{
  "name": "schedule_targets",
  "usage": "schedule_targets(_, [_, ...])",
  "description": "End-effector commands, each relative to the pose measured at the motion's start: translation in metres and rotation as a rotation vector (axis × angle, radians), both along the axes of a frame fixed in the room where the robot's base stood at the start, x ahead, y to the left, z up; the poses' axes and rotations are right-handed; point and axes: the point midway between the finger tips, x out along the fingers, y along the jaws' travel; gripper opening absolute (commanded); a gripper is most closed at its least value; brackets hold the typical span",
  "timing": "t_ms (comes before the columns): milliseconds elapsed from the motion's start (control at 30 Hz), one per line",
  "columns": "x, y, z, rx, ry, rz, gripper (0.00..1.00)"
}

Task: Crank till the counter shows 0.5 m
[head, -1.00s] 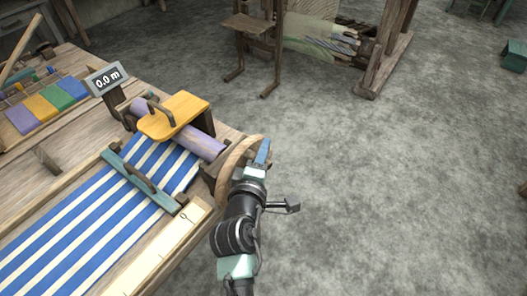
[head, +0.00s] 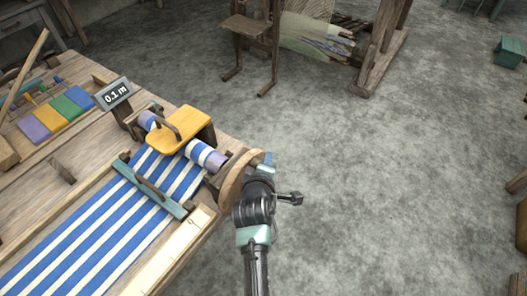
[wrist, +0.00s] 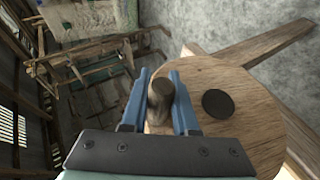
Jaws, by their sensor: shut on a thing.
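The counter (head: 115,93) stands on a post at the loom's far left and reads 0.1 m. The cloth roller (head: 205,155) carries blue-and-white striped cloth (head: 90,225). A round wooden crank wheel (head: 238,178) sits at the roller's right end. In the wrist view the crank disc (wrist: 240,110) has a dark hub, and a wooden handle knob (wrist: 163,100) stands on it. My gripper (wrist: 160,85) is shut on this knob, a blue finger on each side. In the head view my arm hides the knob and most of the fingers.
A yellow board with a dark handle (head: 180,130) sits over the roller. A teal bar (head: 150,188) crosses the cloth. A wooden chair (head: 250,35) stands at the back.

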Motion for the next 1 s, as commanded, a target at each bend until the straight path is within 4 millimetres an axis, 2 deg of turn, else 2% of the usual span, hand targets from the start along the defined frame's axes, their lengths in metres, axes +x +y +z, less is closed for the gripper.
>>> schedule_targets(33, [0.004, -0.003, 0.008, 0.021, 0.029, -0.004, 0.0])
schedule_targets(133, [0.009, -0.007, 0.003, 0.075, 0.098, -0.005, 0.0])
schedule_targets(600, [0.026, -0.019, -0.039, 0.336, 0.454, -0.002, 0.0])
schedule_targets(1000, [0.027, -0.02, -0.064, 0.503, 0.689, -0.001, 0.0])
